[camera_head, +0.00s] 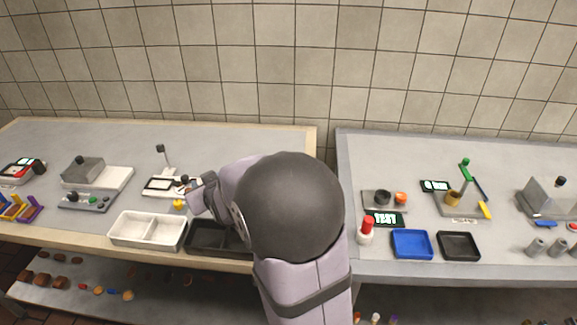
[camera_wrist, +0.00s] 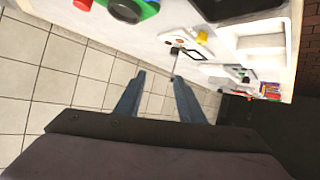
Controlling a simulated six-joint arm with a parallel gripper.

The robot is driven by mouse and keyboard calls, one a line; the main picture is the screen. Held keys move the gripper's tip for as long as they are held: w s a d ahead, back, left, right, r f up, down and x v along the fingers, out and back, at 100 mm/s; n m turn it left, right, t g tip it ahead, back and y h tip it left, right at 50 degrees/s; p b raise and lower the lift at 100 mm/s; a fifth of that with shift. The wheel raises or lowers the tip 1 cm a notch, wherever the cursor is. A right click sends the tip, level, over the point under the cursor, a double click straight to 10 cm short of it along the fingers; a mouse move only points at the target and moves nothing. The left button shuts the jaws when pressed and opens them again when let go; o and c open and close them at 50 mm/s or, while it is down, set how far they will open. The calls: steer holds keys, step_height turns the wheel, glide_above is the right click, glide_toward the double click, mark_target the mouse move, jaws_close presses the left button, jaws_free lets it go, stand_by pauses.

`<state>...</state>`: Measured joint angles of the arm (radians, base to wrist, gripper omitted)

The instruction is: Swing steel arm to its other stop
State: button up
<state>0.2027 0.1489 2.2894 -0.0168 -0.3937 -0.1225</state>
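A thin steel arm (camera_head: 166,159) with a dark knob at its top stands up from the back of a small white station (camera_head: 156,189) on the left counter. The station has a black square frame, which also shows in the wrist view (camera_wrist: 188,53). My gripper (camera_head: 186,194) is just right of the station's front in the head view, partly hidden by my own wrist. In the wrist view my gripper's two fingers (camera_wrist: 158,76) are spread with nothing between them. I cannot tell the steel arm clearly in the wrist view.
A yellow piece (camera_head: 179,204) lies by the station. A white two-part tray (camera_head: 112,232) and a dark tray (camera_head: 196,250) stand along the front edge. A grey block on a white base (camera_head: 118,178) is to the left. The counter behind the station is clear.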

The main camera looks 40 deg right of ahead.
steer(key=s+d+f+m+t+h+b, duration=0.1)
steer(key=s+d+m+h+b, duration=0.1)
steer(key=d, duration=0.5)
steer(key=s+d+f+m+t+h+b, duration=0.1)
steer(key=s+d+h+b, duration=0.1)
steer(key=s+d+b, duration=0.2)
steer(key=s+d+f+m+t+h+b, duration=0.1)
steer(key=s+d+f+m+h+b, duration=0.1)
steer(key=d, duration=0.8)
steer(key=shift+s+d+m+b, duration=0.3)
steer(key=shift+s+b, duration=0.45)
steer(key=shift+b, duration=0.15)
steer(key=shift+w+d+r+h, duration=0.15)
steer(key=shift+w+r+h, duration=0.15)
steer(key=shift+w, duration=0.25)
steer(key=shift+p+x, duration=0.8)
steer(key=shift+x, duration=2.4)
jaws_close()
